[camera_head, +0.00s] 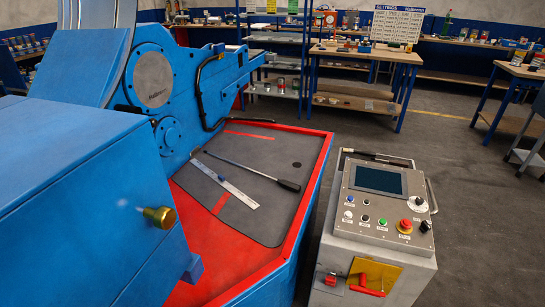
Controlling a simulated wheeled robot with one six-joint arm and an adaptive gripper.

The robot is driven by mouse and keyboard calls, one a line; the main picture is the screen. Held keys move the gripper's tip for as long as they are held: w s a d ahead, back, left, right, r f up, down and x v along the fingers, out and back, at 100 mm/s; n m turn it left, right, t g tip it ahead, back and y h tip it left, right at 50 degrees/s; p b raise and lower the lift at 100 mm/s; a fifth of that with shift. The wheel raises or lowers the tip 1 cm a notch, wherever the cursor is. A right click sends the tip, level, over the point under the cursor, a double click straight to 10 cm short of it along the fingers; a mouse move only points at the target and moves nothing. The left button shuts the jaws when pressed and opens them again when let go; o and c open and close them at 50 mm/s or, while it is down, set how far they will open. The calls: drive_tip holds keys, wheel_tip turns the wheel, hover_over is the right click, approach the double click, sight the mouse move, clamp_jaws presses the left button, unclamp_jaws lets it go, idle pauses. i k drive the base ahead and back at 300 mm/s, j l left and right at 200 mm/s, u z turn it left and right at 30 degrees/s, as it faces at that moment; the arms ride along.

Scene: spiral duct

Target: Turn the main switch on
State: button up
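A grey control cabinet (345,243) stands at the lower right. On its front is a yellow plate (388,271) with a red rotary handle (368,287), which looks like the main switch. The handle's long lower part lies roughly level, slightly tilted. I cannot tell from this view whether it is on or off. A smaller red part (331,279) sits to the left of the plate. My gripper is not in view.
The cabinet's top has a dark screen (378,180), several buttons, a red emergency stop (405,226) and side rails. A large blue machine (90,205) fills the left, with a ruler (226,181) on its bed. Clear floor lies right of the cabinet; workbenches stand behind.

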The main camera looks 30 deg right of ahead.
sight(425, 227)
drive_tip(key=z, duration=1.25)
